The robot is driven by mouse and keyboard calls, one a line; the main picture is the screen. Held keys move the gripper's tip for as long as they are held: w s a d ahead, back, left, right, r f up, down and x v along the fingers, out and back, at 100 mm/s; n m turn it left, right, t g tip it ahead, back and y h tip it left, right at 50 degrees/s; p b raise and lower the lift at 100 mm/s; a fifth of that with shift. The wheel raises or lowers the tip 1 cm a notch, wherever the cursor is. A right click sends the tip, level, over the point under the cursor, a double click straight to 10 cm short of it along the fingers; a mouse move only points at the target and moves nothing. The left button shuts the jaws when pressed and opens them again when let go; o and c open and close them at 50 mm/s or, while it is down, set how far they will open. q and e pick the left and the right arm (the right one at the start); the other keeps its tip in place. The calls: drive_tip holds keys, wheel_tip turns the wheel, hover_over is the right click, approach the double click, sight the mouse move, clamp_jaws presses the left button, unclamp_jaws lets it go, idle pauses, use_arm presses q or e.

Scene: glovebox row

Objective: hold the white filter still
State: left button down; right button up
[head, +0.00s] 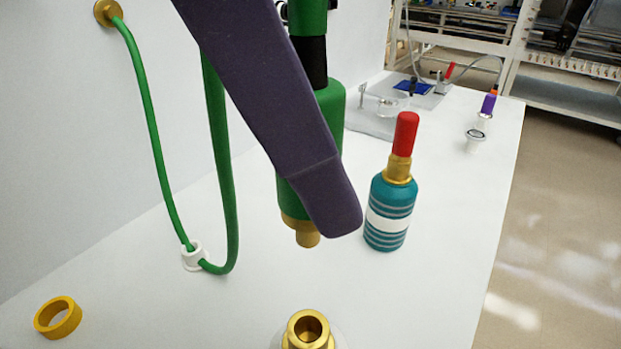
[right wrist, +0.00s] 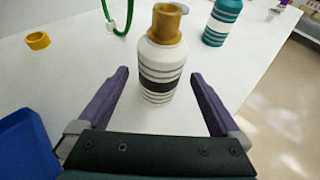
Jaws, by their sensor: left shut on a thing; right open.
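The white filter (right wrist: 160,58) stands upright on the white table in the right wrist view, with dark bands and a brass neck. In the head view only its brass open top (head: 308,328) and a sliver of white show at the bottom edge. My right gripper (right wrist: 160,82) is open, its two purple fingers on either side of the filter's lower body with gaps both sides. My left gripper (head: 332,198) is shut on a green fitting (head: 330,108) with a brass tip, held above and behind the filter. One purple finger covers part of the fitting.
A teal filter (head: 388,212) with a red-topped brass neck stands behind to the right. A green hose (head: 150,125) runs from the wall to a white clip (head: 194,257). A yellow ring (head: 58,317) lies at left. A blue bin (right wrist: 25,145) is at lower left.

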drive_tip(key=x, duration=0.5)
drive_tip(key=shift+w, duration=0.1)
drive_tip(key=shift+f, duration=0.1)
drive_tip(key=c, duration=1.5)
